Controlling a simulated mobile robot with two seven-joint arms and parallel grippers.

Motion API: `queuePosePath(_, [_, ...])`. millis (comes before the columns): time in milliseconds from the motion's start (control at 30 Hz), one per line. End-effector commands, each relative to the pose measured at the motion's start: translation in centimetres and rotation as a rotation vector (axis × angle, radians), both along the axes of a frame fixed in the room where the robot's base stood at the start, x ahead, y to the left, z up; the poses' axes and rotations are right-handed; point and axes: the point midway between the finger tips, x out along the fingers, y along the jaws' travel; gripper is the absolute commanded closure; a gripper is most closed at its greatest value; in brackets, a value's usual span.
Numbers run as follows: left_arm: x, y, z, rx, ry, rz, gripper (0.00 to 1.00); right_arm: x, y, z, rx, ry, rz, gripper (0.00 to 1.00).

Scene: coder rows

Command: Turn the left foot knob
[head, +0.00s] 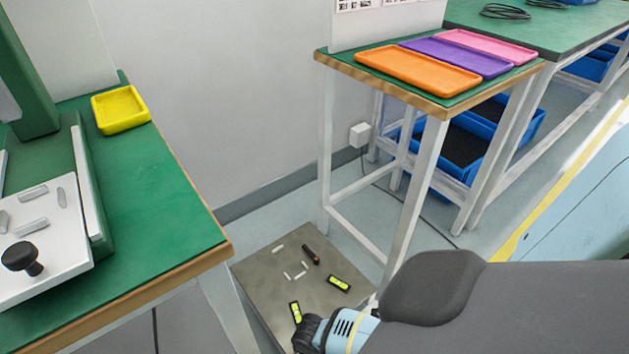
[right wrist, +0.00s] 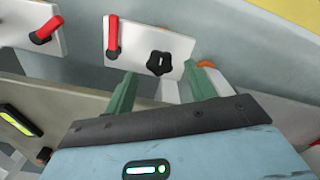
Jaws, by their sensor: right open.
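A black star-shaped knob (right wrist: 160,63) sits on a white plate (right wrist: 178,42) in the right wrist view. My right gripper (right wrist: 163,84) is open, with its two green fingers spread to either side of the knob in the picture. I cannot tell how far the fingertips are from it, and they do not visibly hold it. I cannot tell for certain whether this is the left foot knob. In the head view my right arm reaches down at the bottom, over a grey plate (head: 262,270) low near the floor. My left gripper is not in view.
Red handles (right wrist: 113,36) stand on the white plates. Two spirit levels (head: 339,284) and small loose pieces (head: 289,276) lie on the grey plate. A green table (head: 165,200) with a yellow tray (head: 120,110) is left; a table with coloured trays (head: 418,70) is right.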

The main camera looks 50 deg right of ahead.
Motion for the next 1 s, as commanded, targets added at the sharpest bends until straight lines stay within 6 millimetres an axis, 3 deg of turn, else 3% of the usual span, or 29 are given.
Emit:
queuePosePath(100, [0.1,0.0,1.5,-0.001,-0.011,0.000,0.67,0.0,0.0,2.0,-0.001,-0.001,0.000,0.45])
queuePosePath(300, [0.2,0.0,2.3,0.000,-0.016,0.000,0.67,0.0,-0.1,3.3,-0.001,0.001,0.000,0.45])
queuePosePath(1000, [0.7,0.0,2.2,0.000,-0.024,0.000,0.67,-0.1,0.0,3.3,-0.001,0.003,0.000,0.45])
